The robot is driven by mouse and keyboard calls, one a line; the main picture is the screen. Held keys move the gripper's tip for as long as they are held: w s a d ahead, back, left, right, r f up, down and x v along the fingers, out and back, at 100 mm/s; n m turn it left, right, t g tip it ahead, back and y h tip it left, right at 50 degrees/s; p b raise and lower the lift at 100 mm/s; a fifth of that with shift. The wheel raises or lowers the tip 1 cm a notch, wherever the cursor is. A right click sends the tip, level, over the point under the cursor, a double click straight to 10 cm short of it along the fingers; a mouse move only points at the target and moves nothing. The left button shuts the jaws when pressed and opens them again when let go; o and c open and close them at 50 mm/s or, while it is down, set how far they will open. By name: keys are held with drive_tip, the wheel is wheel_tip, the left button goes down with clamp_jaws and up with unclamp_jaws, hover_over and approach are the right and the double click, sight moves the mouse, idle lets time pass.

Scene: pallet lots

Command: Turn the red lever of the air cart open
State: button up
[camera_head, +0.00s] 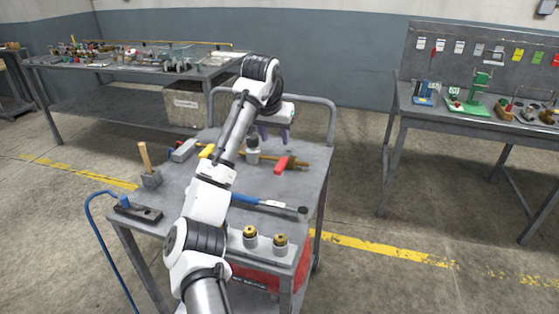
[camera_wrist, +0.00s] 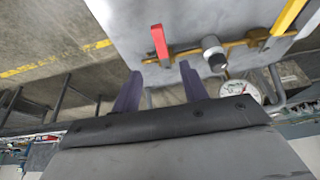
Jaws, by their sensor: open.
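The red lever (camera_head: 281,164) is on a brass pipe (camera_head: 300,163) along the far part of the grey air cart's top (camera_head: 262,182). In the wrist view the red lever (camera_wrist: 159,41) stands crosswise to the brass pipe (camera_wrist: 185,52). My gripper (camera_head: 274,134) is above and just beyond the lever, its purple fingers open and empty. In the wrist view my gripper (camera_wrist: 158,70) has its fingertips on either side of the lever's line, apart from it. A yellow lever (camera_wrist: 288,17) sits farther along the pipe; it also shows in the head view (camera_head: 207,151).
A grey cylindrical fitting (camera_head: 252,150) and a pressure gauge (camera_wrist: 241,92) are near the pipe.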

sight(281, 165)
drive_tip(key=p+x, duration=0.2)
drive_tip(key=x, duration=1)
drive_tip(key=shift+w+f, duration=0.2)
drive_tip(key=shift+f, duration=0.15)
drive_tip(key=shift+c, duration=0.3)
clamp_jaws()
